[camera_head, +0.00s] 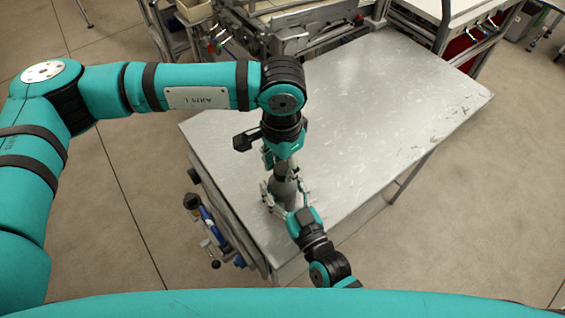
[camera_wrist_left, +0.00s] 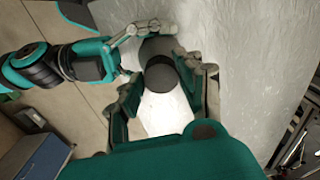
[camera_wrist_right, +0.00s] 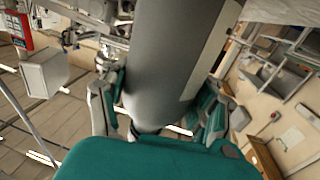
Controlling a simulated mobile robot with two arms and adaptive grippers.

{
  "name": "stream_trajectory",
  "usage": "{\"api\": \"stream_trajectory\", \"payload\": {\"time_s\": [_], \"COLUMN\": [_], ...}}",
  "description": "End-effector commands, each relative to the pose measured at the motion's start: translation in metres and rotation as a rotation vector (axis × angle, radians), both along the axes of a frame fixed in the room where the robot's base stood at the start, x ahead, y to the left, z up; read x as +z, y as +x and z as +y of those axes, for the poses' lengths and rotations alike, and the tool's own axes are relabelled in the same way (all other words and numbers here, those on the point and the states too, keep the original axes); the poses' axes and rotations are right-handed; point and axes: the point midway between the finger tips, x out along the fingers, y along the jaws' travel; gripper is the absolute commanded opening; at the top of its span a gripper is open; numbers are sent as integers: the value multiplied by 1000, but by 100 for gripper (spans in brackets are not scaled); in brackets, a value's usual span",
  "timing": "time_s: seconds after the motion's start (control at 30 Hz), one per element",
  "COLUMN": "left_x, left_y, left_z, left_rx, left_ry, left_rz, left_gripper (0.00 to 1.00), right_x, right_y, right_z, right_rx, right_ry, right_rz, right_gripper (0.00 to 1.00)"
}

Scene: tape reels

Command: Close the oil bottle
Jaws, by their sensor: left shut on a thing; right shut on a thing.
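The grey oil bottle (camera_head: 284,190) stands upright near the front left edge of the metal table. My right gripper (camera_head: 283,200) is shut around its body from the front. In the right wrist view the bottle's broad grey body (camera_wrist_right: 172,60), with a pale label strip at right, sits between the fingers. My left gripper (camera_head: 282,166) points down from above and is shut on the dark cap (camera_wrist_left: 161,77) at the bottle's top. The bottle's shoulder (camera_wrist_left: 157,48) shows beside the cap in the left wrist view. The fingers hide whether the cap is fully seated.
The metal table (camera_head: 390,110) is bare to the right and behind the bottle. Machinery (camera_head: 300,25) stands along the table's far edge. A rack with tools or valves (camera_head: 205,220) hangs at the table's left side.

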Motion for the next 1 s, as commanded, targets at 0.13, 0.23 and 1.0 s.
{"api": "stream_trajectory", "payload": {"time_s": [0.13, 0.23, 1.0], "left_x": [1, 1, 0], "left_y": [1, 1, 1], "left_z": [1, 1, 1], "left_rx": [-254, -349, -383], "left_ry": [0, 0, 0], "left_rz": [-2, -2, -1], "left_gripper": [26, 26, 60], "right_x": [-1, -1, -1], "right_y": [0, 0, 0], "right_z": [0, 0, 0], "right_rx": [0, 0, 0], "right_ry": [-1, -1, -1], "right_rz": [2, 2, 2], "right_gripper": [0, 0, 0]}}
